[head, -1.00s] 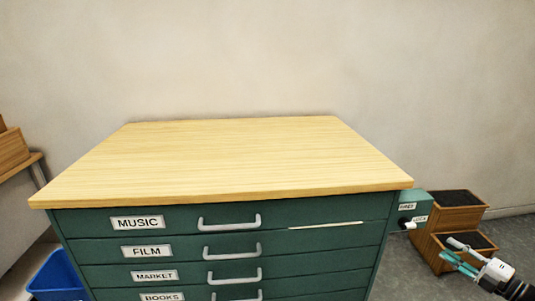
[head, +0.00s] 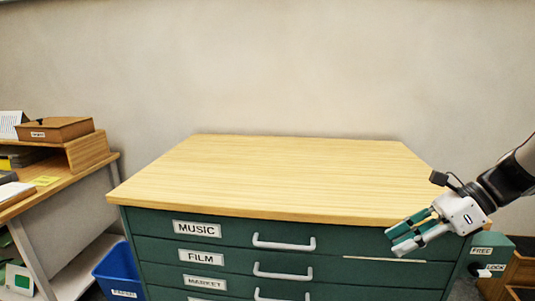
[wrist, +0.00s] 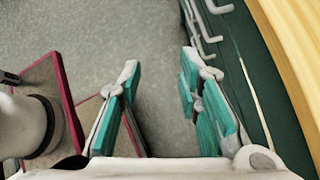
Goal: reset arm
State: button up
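My gripper (head: 398,238) is at the right in the head view, in front of the cabinet's front right corner, fingers pointing left and down. In the wrist view my gripper (wrist: 160,100) has its two teal-padded fingers wide apart, with only floor between them. It is open and empty. The green drawer cabinet (head: 230,250) has a pale wooden top (head: 290,175) that is bare. Its visible drawers, labelled MUSIC, FILM and MARKET, look shut. A thin pale strip (head: 370,258) shows along the front at the right, and also in the wrist view (wrist: 250,95).
A green box with FREE and LOCK labels (head: 492,252) is on the cabinet's right side, close to my gripper. A wooden stepped unit (head: 522,270) stands beyond it. At the left are a desk (head: 75,185) with a brown box (head: 58,130) and a blue bin (head: 118,270).

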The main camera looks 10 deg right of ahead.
jog(key=s+a+r+n+g+h, duration=0.2)
jog(key=s+a+n, duration=0.4)
jog(key=s+a+r+n+g+h, duration=0.1)
jog(key=s+a+r+n+h, duration=0.15)
jog(key=s+a+n, duration=0.35)
jog(key=s+f+n+t+h, duration=0.2)
jog(key=s+n+h, duration=0.3)
jog(key=s+n, duration=0.7)
notch_tip(320, 180, up, 18)
jog(key=t+p, duration=0.2)
jog(key=p, duration=1.4)
jog(key=shift+t, duration=0.3)
jog(key=shift+w, duration=0.1)
